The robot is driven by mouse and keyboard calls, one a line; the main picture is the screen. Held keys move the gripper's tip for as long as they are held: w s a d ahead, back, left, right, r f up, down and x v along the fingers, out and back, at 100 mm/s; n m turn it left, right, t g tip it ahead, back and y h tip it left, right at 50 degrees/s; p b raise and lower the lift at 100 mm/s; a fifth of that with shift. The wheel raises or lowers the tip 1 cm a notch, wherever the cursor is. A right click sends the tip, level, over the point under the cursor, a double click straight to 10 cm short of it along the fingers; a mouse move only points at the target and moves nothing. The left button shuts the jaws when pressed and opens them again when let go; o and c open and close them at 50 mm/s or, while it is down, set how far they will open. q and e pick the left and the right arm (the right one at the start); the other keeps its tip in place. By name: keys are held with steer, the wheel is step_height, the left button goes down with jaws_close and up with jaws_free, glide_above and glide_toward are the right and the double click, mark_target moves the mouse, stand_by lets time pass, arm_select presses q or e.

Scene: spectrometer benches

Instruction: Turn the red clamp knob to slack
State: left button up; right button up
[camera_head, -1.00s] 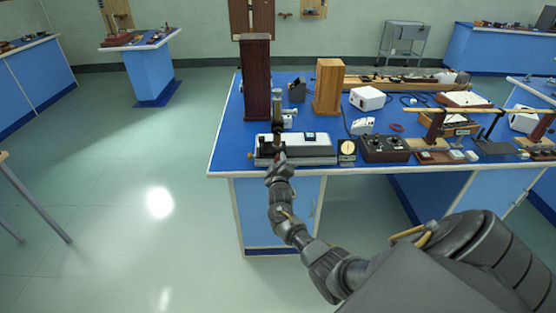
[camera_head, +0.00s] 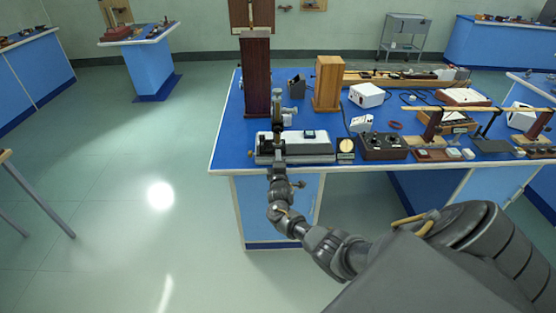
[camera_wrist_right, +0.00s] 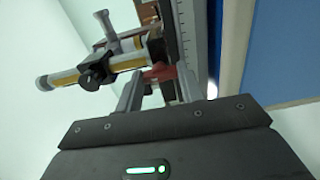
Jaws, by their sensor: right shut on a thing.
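The red clamp knob (camera_wrist_right: 160,73) shows in the right wrist view between the two grey fingers, partly hidden by them. It sits beside a brass and grey tube instrument (camera_wrist_right: 95,68) and a graduated rail (camera_wrist_right: 186,45). My right gripper (camera_wrist_right: 160,90) is shut on the knob. In the head view my right gripper (camera_head: 278,152) is at the front left of a long grey-white instrument base (camera_head: 310,149), and the knob is hidden there by the hand. The small upright brass and grey instrument (camera_head: 286,117) stands just behind the hand. My left gripper is not in view.
A tall dark wooden column (camera_head: 256,75) stands behind on the blue bench (camera_head: 232,135). A round-dial meter (camera_head: 346,146) and a black control box (camera_head: 382,147) stand to the right of the base.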

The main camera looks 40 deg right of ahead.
stand_by(0.4)
steer(key=o, duration=1)
steer(key=v, duration=1)
steer(key=shift+s+a, duration=0.3)
